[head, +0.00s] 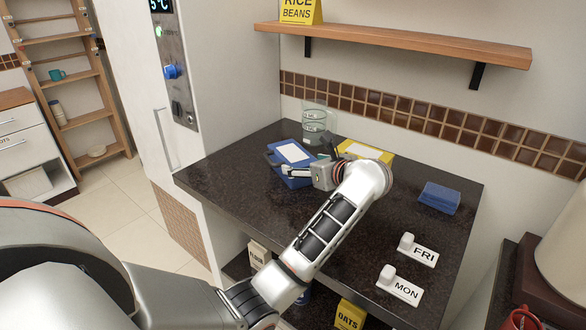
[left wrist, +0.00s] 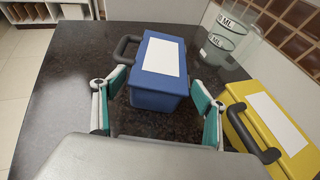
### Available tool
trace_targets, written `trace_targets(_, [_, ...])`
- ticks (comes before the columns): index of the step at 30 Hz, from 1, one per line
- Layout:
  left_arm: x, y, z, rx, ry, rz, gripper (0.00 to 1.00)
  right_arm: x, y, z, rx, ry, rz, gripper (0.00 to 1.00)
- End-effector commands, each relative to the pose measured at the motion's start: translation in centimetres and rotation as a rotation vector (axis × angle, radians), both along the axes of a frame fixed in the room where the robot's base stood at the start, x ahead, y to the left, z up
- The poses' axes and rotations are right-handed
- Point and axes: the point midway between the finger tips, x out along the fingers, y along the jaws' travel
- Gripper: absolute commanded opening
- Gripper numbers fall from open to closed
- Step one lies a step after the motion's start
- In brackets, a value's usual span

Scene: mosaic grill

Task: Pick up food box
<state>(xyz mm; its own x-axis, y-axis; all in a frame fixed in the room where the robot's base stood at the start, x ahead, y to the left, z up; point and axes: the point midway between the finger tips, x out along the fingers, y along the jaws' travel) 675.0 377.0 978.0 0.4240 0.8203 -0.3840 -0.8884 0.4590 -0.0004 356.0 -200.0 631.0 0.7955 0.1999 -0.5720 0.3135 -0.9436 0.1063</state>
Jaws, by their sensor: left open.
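A blue food box (head: 292,154) with a white label and a dark handle stands on the dark counter. In the left wrist view the blue box (left wrist: 159,75) is just ahead of my left gripper (left wrist: 155,108), its near end at the gap between the two fingers. My left gripper (head: 300,172) is open, with teal pads on either side; I cannot tell whether they touch the box. A yellow food box (head: 365,150) stands to the right, partly hidden by my arm in the head view; it also shows in the left wrist view (left wrist: 277,125). My right gripper is not in view.
Clear measuring cups (head: 314,122) stand behind the boxes. A flat blue container (head: 439,197) and the FRI (head: 418,251) and MON (head: 400,286) tags lie on the right of the counter (head: 225,172). A wall shelf (head: 400,40) hangs above.

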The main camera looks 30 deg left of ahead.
Motion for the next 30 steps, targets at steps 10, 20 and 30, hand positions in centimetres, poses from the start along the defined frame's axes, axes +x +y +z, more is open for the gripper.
trace_targets(10, [1.2, 2.8, -1.4, 0.007, 0.002, 0.001, 0.72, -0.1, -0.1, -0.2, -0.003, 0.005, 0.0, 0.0])
trace_targets(20, [2.3, 4.8, -2.6, 0.002, 0.001, -0.001, 0.72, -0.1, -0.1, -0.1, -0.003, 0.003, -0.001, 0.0])
trace_targets(30, [2.3, 4.7, -2.6, 0.001, 0.0, 0.0, 0.34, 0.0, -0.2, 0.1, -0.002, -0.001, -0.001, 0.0])
